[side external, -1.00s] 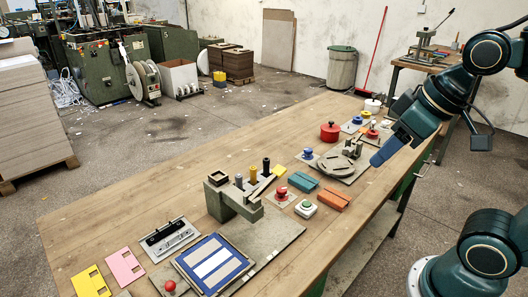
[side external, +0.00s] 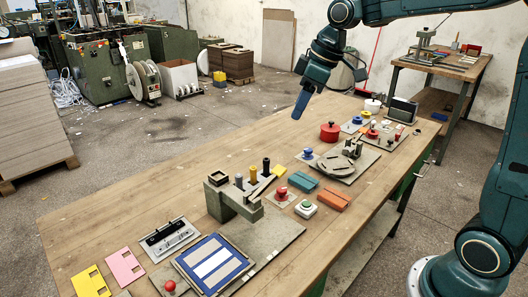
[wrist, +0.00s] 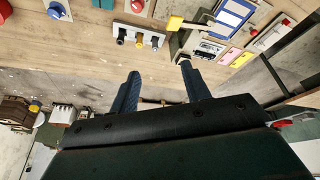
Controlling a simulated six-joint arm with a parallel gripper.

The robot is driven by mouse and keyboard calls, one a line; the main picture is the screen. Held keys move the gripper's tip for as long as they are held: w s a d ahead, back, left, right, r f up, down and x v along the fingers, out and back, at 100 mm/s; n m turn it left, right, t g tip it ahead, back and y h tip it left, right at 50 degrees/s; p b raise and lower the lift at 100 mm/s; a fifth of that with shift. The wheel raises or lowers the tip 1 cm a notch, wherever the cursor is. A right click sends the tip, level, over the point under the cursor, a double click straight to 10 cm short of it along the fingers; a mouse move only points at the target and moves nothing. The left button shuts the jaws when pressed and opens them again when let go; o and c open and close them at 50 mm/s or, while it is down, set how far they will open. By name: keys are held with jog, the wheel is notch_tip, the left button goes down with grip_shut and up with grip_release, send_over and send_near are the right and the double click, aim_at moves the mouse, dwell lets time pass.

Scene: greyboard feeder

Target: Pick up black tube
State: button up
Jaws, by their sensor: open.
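The black tube (side external: 266,167) stands upright at the right end of a short row on the bench in the side external view. A yellow tube (side external: 253,174) and a grey tube (side external: 239,181) stand beside it. In the wrist view the row is beyond the fingertips, with the black tube (wrist: 120,40) at its left end. My gripper (side external: 299,112) is above the far side of the bench, up and right of the row in the side external view, and apart from the tubes. Its two blue fingers (wrist: 160,70) are spread with nothing between them.
A grey fixture (side external: 222,200) stands close to the tubes. A red pot (side external: 330,132), a round slotted plate (side external: 344,165), red button (side external: 281,192) and teal block (side external: 304,184) lie to the right. The wooden bench's far left surface (side external: 130,215) is bare.

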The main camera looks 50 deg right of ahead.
jog(key=w+d+f+n+y, duration=0.1)
jog(key=w+d+f, duration=0.2)
jog(key=w+f, duration=0.15)
jog(key=w+d+f+n, duration=0.2)
jog(key=w+d+f, duration=0.1)
jog(key=w, duration=0.3)
jog(key=n+g+y, duration=0.1)
jog(key=n, duration=0.1)
send_near(266, 163)
jog(key=shift+w+d+r, duration=0.6)
jog(key=shift+d+r, duration=0.15)
jog(key=shift+d, duration=0.15)
jog(key=shift+f, duration=0.15)
jog(key=shift+x, duration=4.15)
jog(key=shift+s+a+f, duration=0.1)
jog(key=shift+s, duration=0.05)
jog(key=shift+s+x, duration=0.1)
jog(key=shift+x, duration=1.15)
jog(key=shift+s+x, duration=0.15)
jog(key=shift+x, duration=1.1)
